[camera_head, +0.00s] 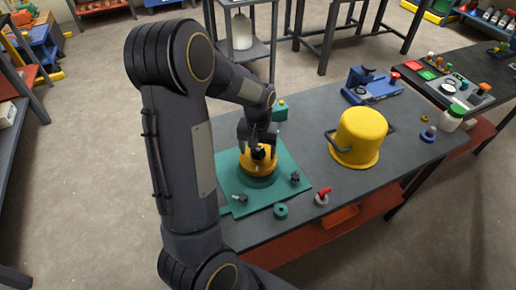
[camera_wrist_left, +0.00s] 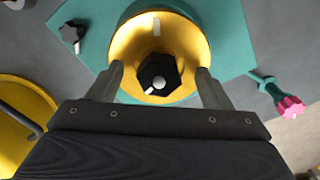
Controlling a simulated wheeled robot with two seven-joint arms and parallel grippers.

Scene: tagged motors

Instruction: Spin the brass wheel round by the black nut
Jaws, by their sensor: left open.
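The brass wheel (camera_head: 259,166) sits on a green base on a green mat, on the grey table in the head view. It also shows in the left wrist view (camera_wrist_left: 190,35), with a white mark on its face. In the head view the gripper (camera_head: 257,148) is right above the wheel and partly hides the nut. My right gripper is not in view.
A yellow pot (camera_head: 358,138) with dark handles stands to the right. Black knobs (camera_head: 295,177) lie on the green mat (camera_head: 228,170). A blue device (camera_head: 370,85) stands behind.

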